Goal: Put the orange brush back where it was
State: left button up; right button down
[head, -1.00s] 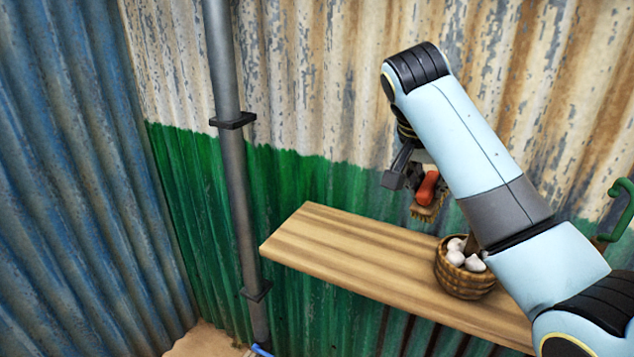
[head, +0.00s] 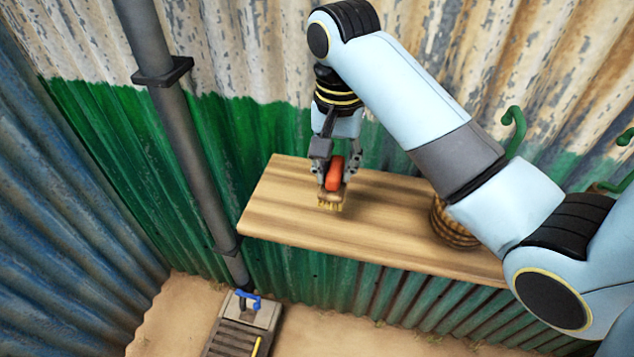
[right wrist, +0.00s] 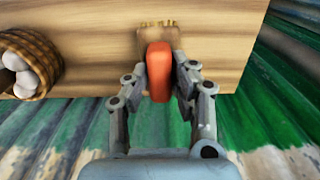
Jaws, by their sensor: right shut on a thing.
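The orange brush (head: 333,174) has an orange handle and pale yellow bristles that point down. My right gripper (head: 334,178) is shut on it, with the fingers on both sides of the handle. The brush is over the left part of the wooden shelf (head: 290,215); I cannot tell whether the bristles touch the wood. In the right wrist view the orange handle (right wrist: 159,70) shows between the fingertips (right wrist: 160,80), with the shelf behind it. My left gripper is not in view.
A woven basket (head: 452,232) stands on the shelf to the right, partly behind my right arm; white round things in it show in the right wrist view (right wrist: 17,68). A grey pole (head: 180,125) rises left of the shelf. Green hooks (head: 514,130) are on the wall.

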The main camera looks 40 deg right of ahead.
jog(key=f, duration=0.1)
jog(key=w+a+f, duration=0.1)
jog(key=f, duration=0.1)
jog(key=w+f+p, duration=0.1)
jog(key=f, duration=0.1)
jog(key=shift+w+a+f, duration=0.15)
jog(key=shift+w+a, duration=0.1)
jog(key=shift+f, duration=0.2)
jog(key=c, duration=1.4)
grip_release()
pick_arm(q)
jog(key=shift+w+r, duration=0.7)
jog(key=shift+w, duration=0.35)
pick_arm(e)
jog(key=o, duration=0.3)
